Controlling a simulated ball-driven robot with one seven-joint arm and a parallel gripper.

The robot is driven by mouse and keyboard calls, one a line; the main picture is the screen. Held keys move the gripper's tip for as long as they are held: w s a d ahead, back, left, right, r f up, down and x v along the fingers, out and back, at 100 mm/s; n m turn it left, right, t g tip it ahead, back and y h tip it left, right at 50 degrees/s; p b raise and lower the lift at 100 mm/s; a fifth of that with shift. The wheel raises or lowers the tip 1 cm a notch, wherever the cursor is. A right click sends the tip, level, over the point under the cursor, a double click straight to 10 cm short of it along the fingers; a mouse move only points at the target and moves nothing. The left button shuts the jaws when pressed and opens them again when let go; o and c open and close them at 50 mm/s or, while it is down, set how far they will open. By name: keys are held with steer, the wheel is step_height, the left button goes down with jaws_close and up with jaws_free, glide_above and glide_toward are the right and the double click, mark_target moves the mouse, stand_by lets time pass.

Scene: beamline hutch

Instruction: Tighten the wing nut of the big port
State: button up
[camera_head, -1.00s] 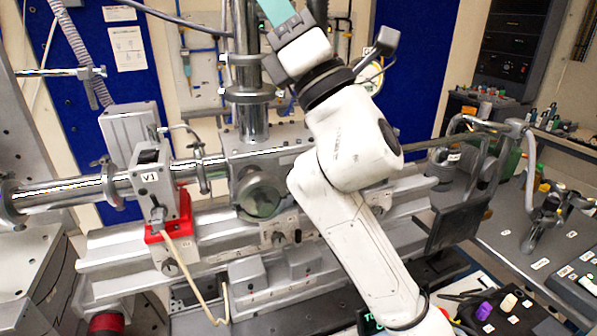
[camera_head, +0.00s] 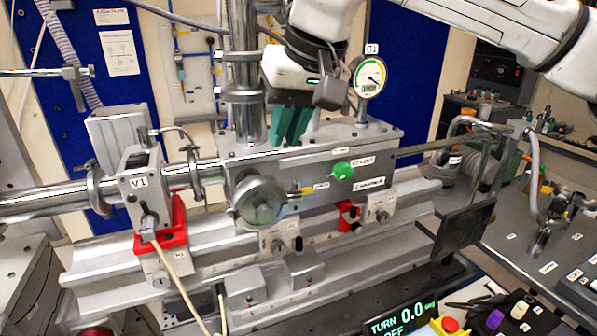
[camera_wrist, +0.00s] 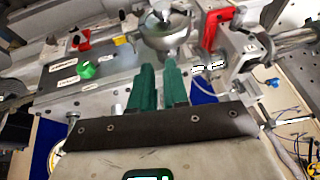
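The big port (camera_head: 260,203) is a round metal flange with a glassy face on the front of the grey chamber (camera_head: 310,160). It also shows at the top of the wrist view (camera_wrist: 165,28). Its wing nut is too small to make out in either view. My gripper (camera_head: 285,143) points down with green fingers over or behind the chamber's top, up and right of the port. In the wrist view, the fingers (camera_wrist: 159,66) point towards the port with a narrow gap between them. They hold nothing.
A vertical metal column (camera_head: 245,75) stands just left of my gripper. A dial gauge (camera_head: 369,77) and a green knob (camera_head: 342,171) are to its right. Valve V1 (camera_head: 138,183), with a red bracket, is left of the port.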

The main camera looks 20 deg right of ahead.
mark_target(295, 180)
steer(key=shift+h, duration=0.8)
steer(key=w+d+f, duration=0.1)
steer(key=f, duration=0.2)
steer(key=w+d+f+p, duration=0.1)
steer(key=f, duration=0.2)
steer(key=w+d+f+p, duration=0.1)
steer(key=w+f, duration=0.1)
steer(key=f, duration=0.2)
steer(key=shift+d, duration=0.1)
steer(key=shift+r, duration=0.1)
steer(key=shift+c, duration=0.4)
jaws_close()
